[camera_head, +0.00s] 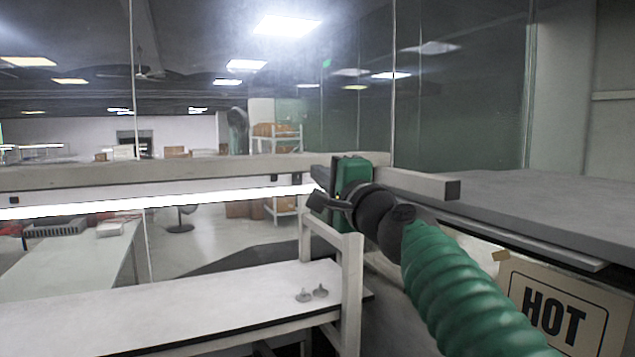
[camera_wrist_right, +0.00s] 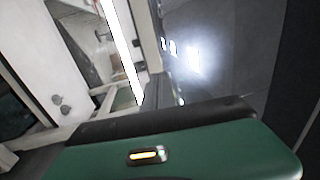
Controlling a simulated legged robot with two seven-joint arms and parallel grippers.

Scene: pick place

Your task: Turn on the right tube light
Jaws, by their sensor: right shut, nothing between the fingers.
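A tube light (camera_head: 160,201) glows white along a beam on the left and centre of the head view. It also shows as a bright strip in the right wrist view (camera_wrist_right: 122,50). My right gripper (camera_head: 317,198) is at the right end of this lit tube, shut with nothing held. I cannot tell whether its tips touch the light or its fitting. The gripper's green body and my forearm hide the beam's part behind them. A pale, unlit strip (camera_head: 535,245) runs under the grey shelf at right; I cannot tell whether it is a tube light. My left gripper is out of view.
A white table (camera_head: 180,310) with two small grey items (camera_head: 312,293) stands below the lit tube. A grey shelf (camera_head: 560,195) fills the right side, with a HOT sign (camera_head: 555,310) below it. A beam end (camera_head: 425,184) sticks out just right of my gripper.

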